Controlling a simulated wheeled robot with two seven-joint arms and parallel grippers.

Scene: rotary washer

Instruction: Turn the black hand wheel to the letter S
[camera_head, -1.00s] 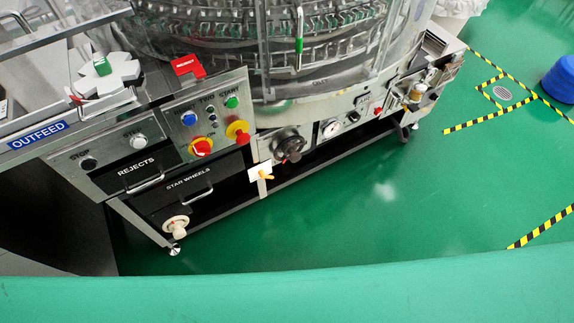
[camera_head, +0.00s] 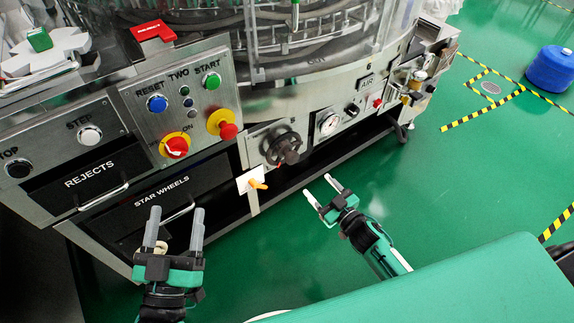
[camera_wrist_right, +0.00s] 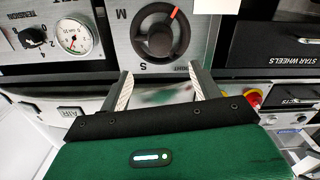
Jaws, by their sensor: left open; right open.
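The black hand wheel (camera_head: 283,145) sits on the machine's front panel, right of the yellow and red knobs. In the right wrist view the wheel (camera_wrist_right: 160,33) appears upside down, with a red mark on its rim at the picture's upper right. My right gripper (camera_head: 319,188) is open and empty, pointing toward the panel, apart from the wheel. My left gripper (camera_head: 176,214) is open and empty in front of the star wheels drawer.
A pressure gauge (camera_head: 327,123) is right of the wheel. A red-and-yellow knob (camera_head: 174,147) and a red-topped knob (camera_head: 228,130) protrude on the left. Green floor in front is open.

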